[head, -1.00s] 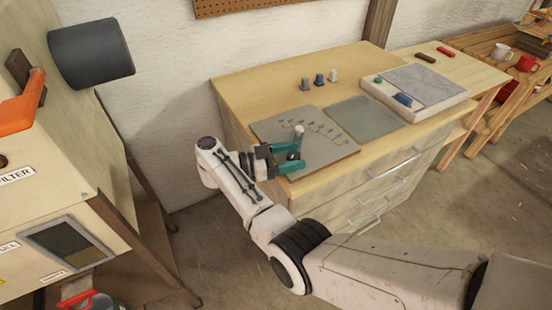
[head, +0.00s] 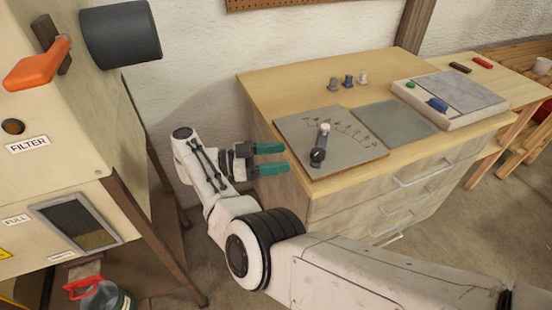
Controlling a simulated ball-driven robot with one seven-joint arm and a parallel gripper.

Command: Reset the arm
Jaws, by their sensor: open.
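My gripper (head: 284,158) has green jaws that are open and empty. On that board a small lever (head: 319,147) with a pale knob stands beside a row of arrow-like marks. Nothing is between the jaws. My arm runs from the lower right, bends at a dark joint and reaches back toward the gripper.
The wooden bench (head: 285,90) also holds several small pegs, a grey mat (head: 394,125) and a tray (head: 470,85) with green and blue pieces. On the left stands a machine labelled FILTER (head: 70,160), with an orange handle (head: 40,65). A bottle (head: 112,298) is below.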

